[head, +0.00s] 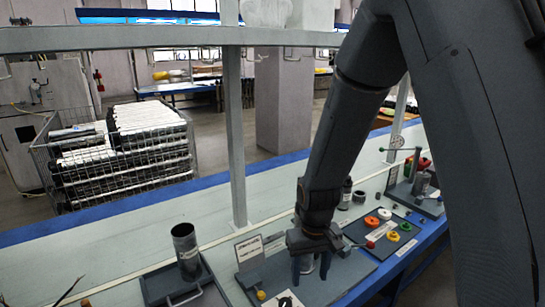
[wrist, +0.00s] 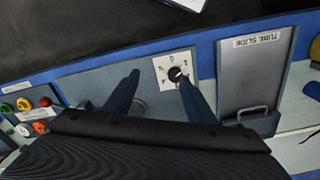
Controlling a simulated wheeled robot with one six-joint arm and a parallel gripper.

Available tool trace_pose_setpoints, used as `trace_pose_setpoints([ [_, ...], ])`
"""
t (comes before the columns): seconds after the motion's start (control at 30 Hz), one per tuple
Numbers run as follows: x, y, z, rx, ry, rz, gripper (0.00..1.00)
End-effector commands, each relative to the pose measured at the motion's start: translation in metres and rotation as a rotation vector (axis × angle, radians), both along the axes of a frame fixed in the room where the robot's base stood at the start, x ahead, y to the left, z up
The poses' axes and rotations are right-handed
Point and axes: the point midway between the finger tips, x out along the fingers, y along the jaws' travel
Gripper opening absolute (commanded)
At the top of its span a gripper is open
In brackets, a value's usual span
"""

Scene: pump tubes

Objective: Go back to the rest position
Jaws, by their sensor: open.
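My gripper (head: 311,270) points down over a grey station plate (head: 348,277) on the bench in the head view. Its two dark fingers are apart. A small grey cylindrical part (head: 307,263) shows near the fingers; I cannot tell whether they touch it. In the wrist view my gripper (wrist: 158,85) is open, with no object visibly held. A white dial plate with a dark knob (wrist: 175,73) shows by the right finger.
A dark tube (head: 186,243) stands upright in a tray (head: 207,292) at left. Colored rings (head: 392,236) lie on a dark mat at right, near a vise-like fixture (head: 418,190). A shelf post (head: 236,140) rises behind. A panel labelled "TUBE SLIDE" (wrist: 255,75) is at right in the wrist view.

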Motion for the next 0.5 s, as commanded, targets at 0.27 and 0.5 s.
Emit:
trace_pose_setpoints([
  [0.27, -0.068, -0.065, 0.069, 0.004, -0.027, -0.136, 0.51],
  [0.5, -0.114, -0.091, 0.093, 0.005, -0.038, -0.207, 0.51],
])
